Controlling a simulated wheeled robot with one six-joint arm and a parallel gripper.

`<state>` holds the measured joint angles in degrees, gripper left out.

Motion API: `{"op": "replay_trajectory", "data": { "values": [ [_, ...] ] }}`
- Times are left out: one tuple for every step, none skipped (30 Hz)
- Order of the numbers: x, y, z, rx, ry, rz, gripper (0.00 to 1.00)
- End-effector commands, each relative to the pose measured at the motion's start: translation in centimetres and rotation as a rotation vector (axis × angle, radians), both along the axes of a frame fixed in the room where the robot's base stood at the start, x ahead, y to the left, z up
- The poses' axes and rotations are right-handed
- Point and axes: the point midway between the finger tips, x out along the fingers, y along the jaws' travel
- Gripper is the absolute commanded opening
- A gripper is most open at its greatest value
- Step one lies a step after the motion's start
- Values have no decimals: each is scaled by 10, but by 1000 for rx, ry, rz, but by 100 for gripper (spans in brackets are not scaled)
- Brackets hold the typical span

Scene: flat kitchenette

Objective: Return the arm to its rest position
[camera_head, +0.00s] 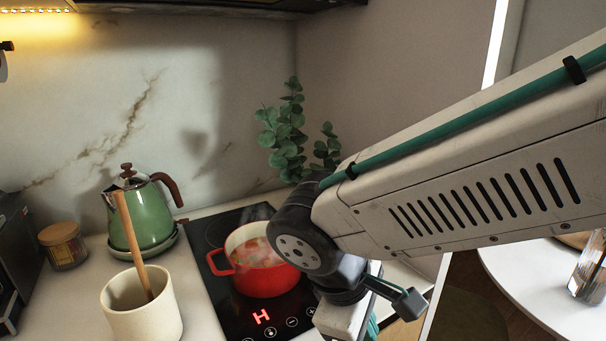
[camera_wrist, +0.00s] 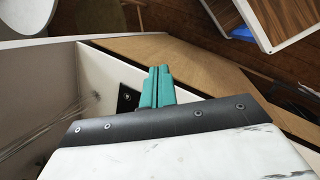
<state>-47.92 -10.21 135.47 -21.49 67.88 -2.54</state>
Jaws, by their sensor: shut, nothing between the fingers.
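My gripper (camera_wrist: 158,86) shows in the wrist view as two green fingers held together, with nothing between them. The fingers point past the counter side toward the floor. In the head view my arm reaches in from the right and bends down beside the hob (camera_head: 222,259).
A green kettle (camera_head: 146,215), a jar (camera_head: 63,246) and a cream crock (camera_head: 141,312) with a wooden handle stand on the counter at left. A leafy plant (camera_head: 284,137) is behind the hob. A round white table (camera_head: 533,290) with a glass is at right.

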Motion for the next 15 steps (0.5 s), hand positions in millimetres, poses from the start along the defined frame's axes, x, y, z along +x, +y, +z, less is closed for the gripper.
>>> {"op": "replay_trajectory", "data": {
  "values": [
    [-4, -24, 7, 50, 4, -113, 0],
    [-8, -36, 10, 78, 8, -176, 0],
    [-14, -50, 13, 114, 13, -258, 0],
    [-18, -60, 16, 143, 15, -317, 0],
    [-23, -70, 18, 170, 16, -373, 0],
    [-28, -81, 21, 207, 12, -446, 0],
    [-33, -89, 23, 234, 9, -500, 0],
    [-37, -97, 25, 262, 5, -553, 0],
    [-42, -106, 28, 297, -5, -620, 0],
    [-47, -113, 30, 322, -13, -669, 0],
    [-50, -120, 32, 346, -24, -714, 0],
    [-55, -128, 34, 377, -40, -771, 0],
    [-58, -134, 36, 396, -54, -810, 0],
    [-60, -139, 38, 413, -68, -844, 0],
    [-63, -146, 40, 432, -90, -886, 0]
  ]
}}
